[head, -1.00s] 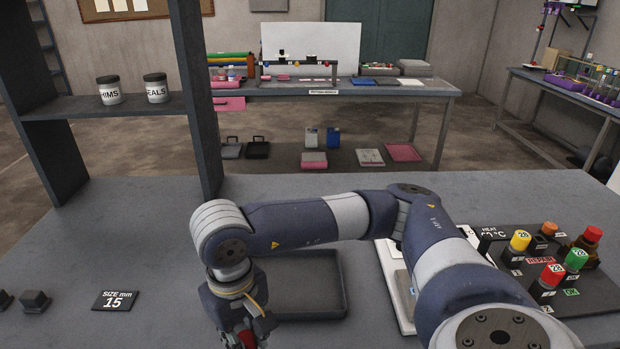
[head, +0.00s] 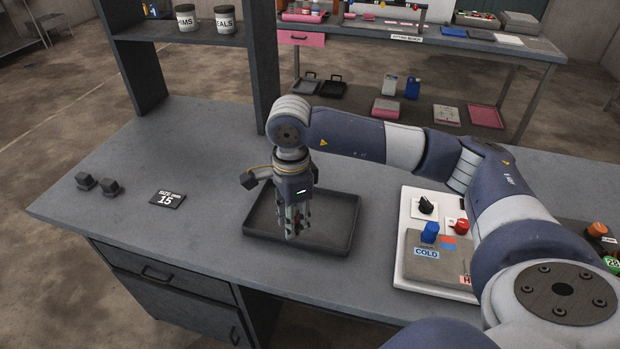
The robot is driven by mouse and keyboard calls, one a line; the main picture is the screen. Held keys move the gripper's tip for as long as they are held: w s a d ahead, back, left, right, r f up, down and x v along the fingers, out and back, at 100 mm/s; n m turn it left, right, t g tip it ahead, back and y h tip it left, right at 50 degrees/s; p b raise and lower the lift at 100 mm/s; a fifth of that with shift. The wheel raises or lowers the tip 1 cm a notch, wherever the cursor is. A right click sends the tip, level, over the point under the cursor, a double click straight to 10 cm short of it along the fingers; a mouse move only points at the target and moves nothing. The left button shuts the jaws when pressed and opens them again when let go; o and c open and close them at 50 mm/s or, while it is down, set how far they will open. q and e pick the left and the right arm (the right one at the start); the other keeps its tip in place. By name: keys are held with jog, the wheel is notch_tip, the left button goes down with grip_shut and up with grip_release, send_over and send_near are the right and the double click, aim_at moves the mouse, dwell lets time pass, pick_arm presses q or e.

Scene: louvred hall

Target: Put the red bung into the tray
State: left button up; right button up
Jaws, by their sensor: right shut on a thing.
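The tray (head: 338,226) is dark grey, shallow and rectangular, and lies on the grey bench in the middle of the head view. My right gripper (head: 295,230) points straight down over the left half of the tray. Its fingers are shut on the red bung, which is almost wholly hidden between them. I cannot tell whether the bung touches the tray floor. The rest of the tray looks empty. My left gripper is not in view.
A white panel (head: 408,208) with a black knob, a red knob (head: 460,226) and a blue knob (head: 429,232) lies right of the tray. A shelf post (head: 264,70) stands behind.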

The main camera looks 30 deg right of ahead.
jog(key=w+d+m+p, duration=0.1)
jog(key=d+m, duration=0.1)
jog(key=m, duration=0.2)
jog(key=w+d+m+p, duration=0.1)
jog(key=w+d+m, duration=0.1)
jog(key=m, duration=0.3)
jog(key=w+d+r+m+p, duration=0.1)
jog(key=d+m, duration=0.1)
jog(key=m, duration=0.3)
jog(key=shift+w+d, duration=0.35)
jog(key=shift+d, duration=0.05)
jog(key=shift+c, duration=0.2)
jog(key=shift+w+d+f+m+b, duration=0.1)
jog(key=shift+d+f+m+b, duration=0.1)
jog(key=shift+f+m+b, duration=0.65)
jog(key=shift+w+d+f+m+b, duration=0.1)
jog(key=shift+d+f+m+b, duration=0.15)
jog(key=shift+f, duration=1)
jog(key=shift+w+d+f+m+b, duration=0.1)
jog(key=shift+d+f+m+b, duration=0.1)
jog(key=shift+f+m+b, duration=0.65)
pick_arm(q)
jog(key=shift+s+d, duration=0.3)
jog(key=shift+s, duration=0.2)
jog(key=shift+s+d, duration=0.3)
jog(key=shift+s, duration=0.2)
pick_arm(e)
jog(key=shift+f+n, duration=0.15)
jog(key=shift+n, duration=0.2)
